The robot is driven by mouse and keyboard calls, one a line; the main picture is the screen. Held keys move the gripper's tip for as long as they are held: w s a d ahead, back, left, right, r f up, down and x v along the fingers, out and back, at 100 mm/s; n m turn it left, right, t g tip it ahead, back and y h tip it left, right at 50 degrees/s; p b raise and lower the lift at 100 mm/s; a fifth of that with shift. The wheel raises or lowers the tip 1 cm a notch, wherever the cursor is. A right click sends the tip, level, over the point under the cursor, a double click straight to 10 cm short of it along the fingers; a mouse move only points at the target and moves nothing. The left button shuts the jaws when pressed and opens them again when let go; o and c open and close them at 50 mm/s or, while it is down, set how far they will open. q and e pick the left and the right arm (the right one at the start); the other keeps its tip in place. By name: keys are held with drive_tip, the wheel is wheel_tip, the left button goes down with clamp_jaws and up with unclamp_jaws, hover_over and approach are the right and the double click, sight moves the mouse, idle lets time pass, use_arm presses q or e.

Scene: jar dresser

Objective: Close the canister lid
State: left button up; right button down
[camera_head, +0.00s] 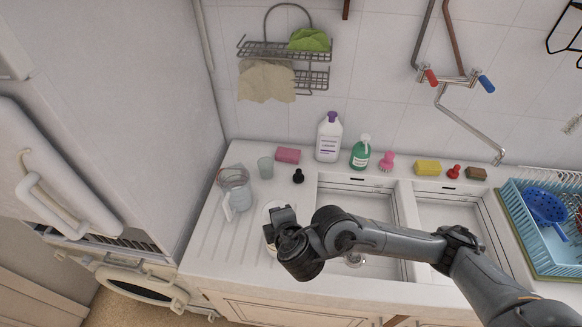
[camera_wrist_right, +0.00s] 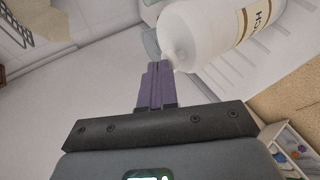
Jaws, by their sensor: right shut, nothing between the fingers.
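A clear glass vessel, which looks like the canister (camera_head: 239,199), stands on the left part of the counter. A round glass piece with a reddish rim (camera_head: 233,177) sits at its back; I cannot tell whether this is its raised lid or a separate bowl. My right gripper (camera_head: 283,216) is to the right of the canister, over the counter, apart from it. In the right wrist view my right gripper (camera_wrist_right: 155,82) is shut and empty, its fingertips close to the neck of a white bottle (camera_wrist_right: 232,32); contact is unclear. My left gripper is not in view.
A white item (camera_head: 271,212), probably that bottle, is partly hidden by my right gripper. A glass cup (camera_head: 265,167), pink sponge (camera_head: 288,155) and black stopper (camera_head: 298,176) stand behind. Purple-capped (camera_head: 328,138) and green (camera_head: 360,152) bottles line the wall. The sink lies right.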

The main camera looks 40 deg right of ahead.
drive_tip(key=shift+s+a+f, duration=0.1)
drive_tip(key=shift+f, duration=0.2)
idle(0.4)
drive_tip(key=shift+r, duration=0.1)
